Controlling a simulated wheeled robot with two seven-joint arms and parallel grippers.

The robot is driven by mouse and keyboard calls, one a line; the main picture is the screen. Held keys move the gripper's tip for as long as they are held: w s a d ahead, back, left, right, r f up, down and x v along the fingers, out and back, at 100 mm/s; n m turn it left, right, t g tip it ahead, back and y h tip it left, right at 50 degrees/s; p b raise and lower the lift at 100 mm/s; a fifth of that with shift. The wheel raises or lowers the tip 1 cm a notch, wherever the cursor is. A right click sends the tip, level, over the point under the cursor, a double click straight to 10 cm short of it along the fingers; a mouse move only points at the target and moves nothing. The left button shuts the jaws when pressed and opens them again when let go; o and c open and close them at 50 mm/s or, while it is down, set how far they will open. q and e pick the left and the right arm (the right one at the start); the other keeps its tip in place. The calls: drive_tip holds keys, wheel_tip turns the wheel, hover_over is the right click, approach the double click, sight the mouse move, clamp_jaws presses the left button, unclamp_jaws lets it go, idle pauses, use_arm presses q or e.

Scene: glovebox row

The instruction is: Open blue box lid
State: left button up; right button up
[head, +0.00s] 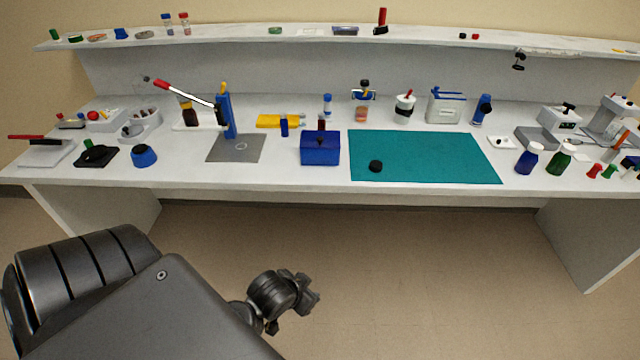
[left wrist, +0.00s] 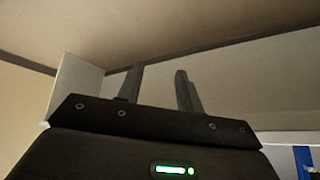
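The blue box (head: 320,150) stands on the white bench just left of the teal mat, near the front half of the bench. Its lid (head: 320,135) looks shut, with a small dark knob on top. My left gripper (head: 310,292) is in front of the bench and below its top, well short of the box. In the left wrist view the two fingers of my left gripper (left wrist: 161,80) are apart with nothing between them. The blue box cannot be made out for certain in that view. My right gripper does not show.
A teal mat (head: 430,155) with a black puck (head: 375,166) lies right of the box. A blue press (head: 228,115) with a raised red-tipped lever stands on the left.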

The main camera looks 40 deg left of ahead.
use_arm(q)
drive_tip(key=w+a+r+n+t+y, duration=0.1)
drive_tip(key=w+a+r+t, duration=0.3)
drive_tip(key=w, duration=0.3)
drive_tip(key=w+a+r+n+t+y, duration=0.1)
drive_tip(key=w+a+r+t, duration=0.1)
drive_tip(key=w+a+r, duration=0.35)
drive_tip(key=n+t+y, duration=0.2)
drive_tip(key=t, duration=0.3)
approach(319, 140)
drive_tip(key=w, duration=0.1)
drive_tip(key=p+x, duration=0.1)
drive_tip(key=x, duration=0.7)
drive_tip(key=shift+w+a+r, duration=0.1)
drive_tip(key=shift+w+a, duration=0.3)
drive_tip(key=shift+w, duration=0.55)
drive_tip(key=shift+c, duration=0.2)
clamp_jaws()
